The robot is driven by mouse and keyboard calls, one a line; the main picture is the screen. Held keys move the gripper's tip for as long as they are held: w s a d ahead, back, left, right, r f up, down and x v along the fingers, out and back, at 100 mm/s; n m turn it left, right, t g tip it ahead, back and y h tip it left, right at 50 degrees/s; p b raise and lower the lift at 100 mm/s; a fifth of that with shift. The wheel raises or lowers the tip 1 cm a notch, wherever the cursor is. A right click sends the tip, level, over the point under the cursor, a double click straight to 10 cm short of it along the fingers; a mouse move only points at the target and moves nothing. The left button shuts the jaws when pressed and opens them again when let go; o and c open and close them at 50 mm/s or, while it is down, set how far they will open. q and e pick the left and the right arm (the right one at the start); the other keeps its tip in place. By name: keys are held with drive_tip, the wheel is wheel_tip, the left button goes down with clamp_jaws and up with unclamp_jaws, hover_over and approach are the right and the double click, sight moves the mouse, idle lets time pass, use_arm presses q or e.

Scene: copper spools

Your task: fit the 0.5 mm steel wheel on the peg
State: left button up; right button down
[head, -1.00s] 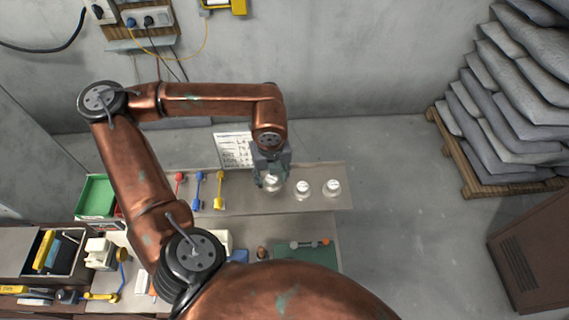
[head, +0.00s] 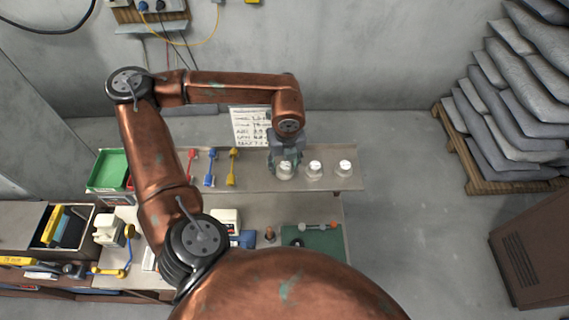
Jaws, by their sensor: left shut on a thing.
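My left gripper (head: 285,160) is at the back shelf, pointing down, shut on the leftmost of three pale, round-topped wheels or spools. The held wheel (head: 285,172) shows partly below the fingers; it seems to be at shelf level, but I cannot tell whether it is lifted. A middle wheel (head: 315,169) and a right wheel (head: 345,168) stand upright beside it, apart from the gripper. Their size labels are too small to read. I cannot make out the peg for certain. My right gripper is not in view.
A printed sheet (head: 250,127) stands behind the shelf (head: 258,182). Red, blue and yellow tools (head: 232,166) are left of the gripper. A green bin (head: 108,170) is further left. A green mat (head: 325,243) with a tool lies on the lower bench. Stacked sacks (head: 520,100) are far right.

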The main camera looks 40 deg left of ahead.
use_arm(q)
drive_tip(key=shift+w+f, duration=0.1)
drive_tip(key=shift+w, duration=0.05)
drive_tip(key=o, duration=1.1)
drive_tip(key=shift+s, duration=0.2)
drive_tip(key=shift+o, duration=0.7)
drive_tip(key=shift+s, duration=0.15)
drive_tip(key=o, duration=0.4)
drive_tip(key=shift+w, duration=0.25)
drive_tip(key=shift+c, duration=0.2)
drive_tip(key=shift+s+r, duration=0.1)
drive_tip(key=shift+r, duration=0.15)
wheel_tip(320, 180, up, 12)
drive_tip(key=d, duration=0.1)
drive_tip(key=shift+s+f, duration=0.2)
drive_tip(key=shift+s, duration=0.15)
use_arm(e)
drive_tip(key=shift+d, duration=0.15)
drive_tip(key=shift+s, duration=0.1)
